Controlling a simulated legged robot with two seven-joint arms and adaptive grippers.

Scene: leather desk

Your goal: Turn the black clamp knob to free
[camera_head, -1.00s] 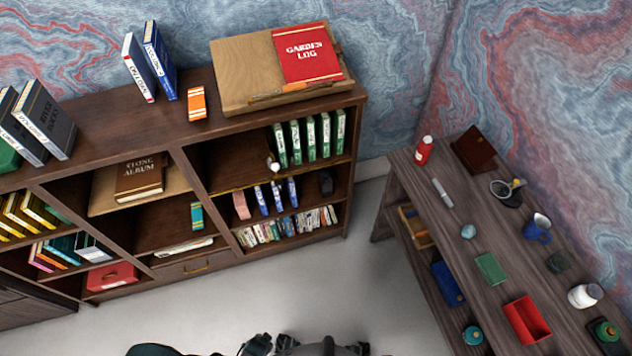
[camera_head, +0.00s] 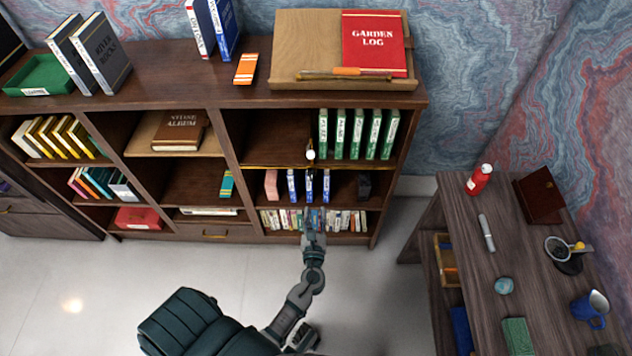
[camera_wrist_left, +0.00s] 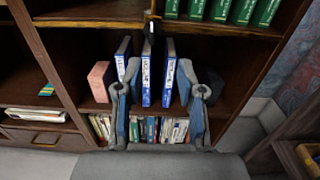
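My left gripper (camera_head: 313,214) reaches toward the lower shelves, below this fitting. In the left wrist view its two fingers (camera_wrist_left: 159,72) are spread wide, in front of the blue-and-white books (camera_wrist_left: 147,80), with nothing clearly held.
Green books (camera_head: 358,134) stand above and a row of small books (camera_head: 345,221) below. A pink block (camera_head: 271,185) and a dark block (camera_head: 364,186) flank the blue books. Shelf boards and the right upright bound the space.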

